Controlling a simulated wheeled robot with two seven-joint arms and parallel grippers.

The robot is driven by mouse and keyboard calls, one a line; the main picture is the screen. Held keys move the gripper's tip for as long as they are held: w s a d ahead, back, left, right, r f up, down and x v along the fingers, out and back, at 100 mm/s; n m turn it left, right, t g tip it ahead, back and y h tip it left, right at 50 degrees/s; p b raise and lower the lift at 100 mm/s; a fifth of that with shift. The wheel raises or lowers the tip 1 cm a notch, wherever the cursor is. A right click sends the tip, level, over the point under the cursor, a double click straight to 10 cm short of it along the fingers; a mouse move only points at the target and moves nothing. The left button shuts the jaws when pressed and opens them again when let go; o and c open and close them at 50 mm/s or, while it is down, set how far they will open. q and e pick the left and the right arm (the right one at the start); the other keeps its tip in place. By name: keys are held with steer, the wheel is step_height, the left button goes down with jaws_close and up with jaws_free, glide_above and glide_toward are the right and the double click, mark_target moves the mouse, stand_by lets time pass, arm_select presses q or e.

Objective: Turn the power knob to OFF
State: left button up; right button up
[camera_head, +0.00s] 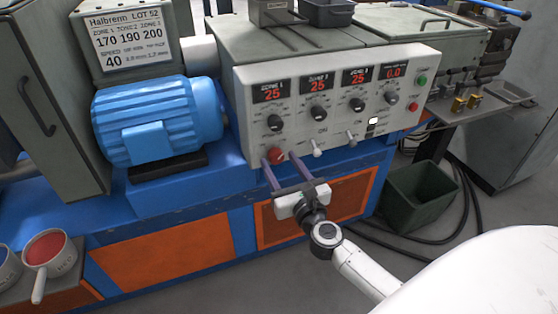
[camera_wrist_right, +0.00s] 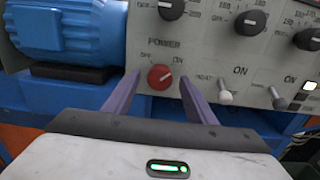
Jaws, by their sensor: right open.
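The red power knob (camera_head: 276,154) sits at the lower left of the white control panel (camera_head: 340,128). In the wrist view the knob (camera_wrist_right: 160,77) is under the word POWER, with small markings at its upper left and an ON mark at its upper right. I cannot surely read which way its pointer faces. My right gripper (camera_head: 279,158) is open, its two purple fingers reaching up towards the panel. In the wrist view the fingers of the gripper (camera_wrist_right: 159,79) stand on either side of the knob, with gaps showing; contact is not visible. My left gripper is not in view.
Two toggle switches (camera_head: 317,148) (camera_head: 351,139) are to the right of the knob. Black dials (camera_head: 275,123) and red displays are above. A blue motor (camera_head: 157,120) stands at left. A dark green bin (camera_head: 420,196) and cables are on the floor at right.

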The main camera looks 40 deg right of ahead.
steer(key=shift+w+d, duration=0.2)
steer(key=shift+w, duration=0.5)
steer(key=c, duration=1)
steer(key=shift+c, duration=0.2)
